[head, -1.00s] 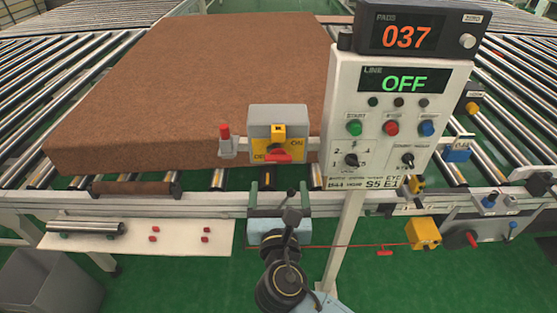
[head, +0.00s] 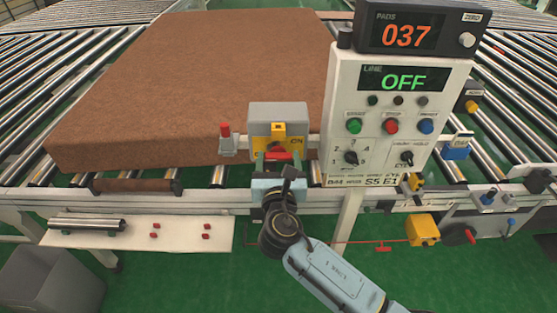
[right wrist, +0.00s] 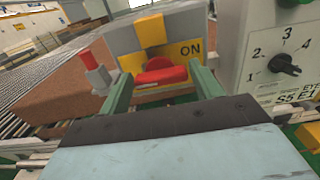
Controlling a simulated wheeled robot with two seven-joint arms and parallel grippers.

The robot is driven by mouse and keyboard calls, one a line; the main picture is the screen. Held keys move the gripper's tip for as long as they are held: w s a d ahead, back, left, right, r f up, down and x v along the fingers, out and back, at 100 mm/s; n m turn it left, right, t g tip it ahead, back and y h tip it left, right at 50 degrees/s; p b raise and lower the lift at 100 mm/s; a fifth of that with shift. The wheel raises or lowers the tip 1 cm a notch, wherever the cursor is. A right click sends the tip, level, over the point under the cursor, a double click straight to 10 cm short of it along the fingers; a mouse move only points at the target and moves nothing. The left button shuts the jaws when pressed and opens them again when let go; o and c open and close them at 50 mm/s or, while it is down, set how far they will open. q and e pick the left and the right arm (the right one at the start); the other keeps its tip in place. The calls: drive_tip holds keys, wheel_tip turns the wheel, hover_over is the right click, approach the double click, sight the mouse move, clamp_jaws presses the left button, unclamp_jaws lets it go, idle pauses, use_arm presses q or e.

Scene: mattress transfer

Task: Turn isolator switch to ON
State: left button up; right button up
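The isolator switch (head: 278,117) is a grey box with a yellow plate and a red rotary handle (head: 279,153). It stands at the front edge of the conveyor, left of the control panel. The handle lies roughly level; "ON" shows at the plate's right, and the lettering at left is hidden by my gripper. My right gripper (head: 279,163) is just in front of the switch. In the right wrist view its green fingers are open (right wrist: 160,76), one on each side of the red handle (right wrist: 161,72). I cannot tell whether they touch it. My left gripper is not in view.
The white control panel (head: 343,128) stands close at right; its LINE display reads OFF and a counter (head: 408,37) reads 037. A red-capped post (head: 225,137) is just left of the switch. A brown mattress (head: 170,90) lies on rollers behind.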

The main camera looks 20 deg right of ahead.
drive_tip(key=c, duration=0.6)
drive_tip(key=shift+m, duration=0.4)
drive_tip(key=m, duration=0.2)
drive_tip(key=shift+m+b, duration=0.4)
drive_tip(key=m+b, duration=0.1)
drive_tip(key=m, duration=0.2)
drive_tip(key=shift+d+f+m, duration=0.1)
drive_tip(key=shift+m, duration=0.3)
drive_tip(key=m+b, duration=0.2)
drive_tip(key=m, duration=0.3)
drive_tip(key=shift+b, duration=0.35)
drive_tip(key=m+b, duration=0.2)
drive_tip(key=m, duration=0.3)
drive_tip(key=shift+m, duration=0.4)
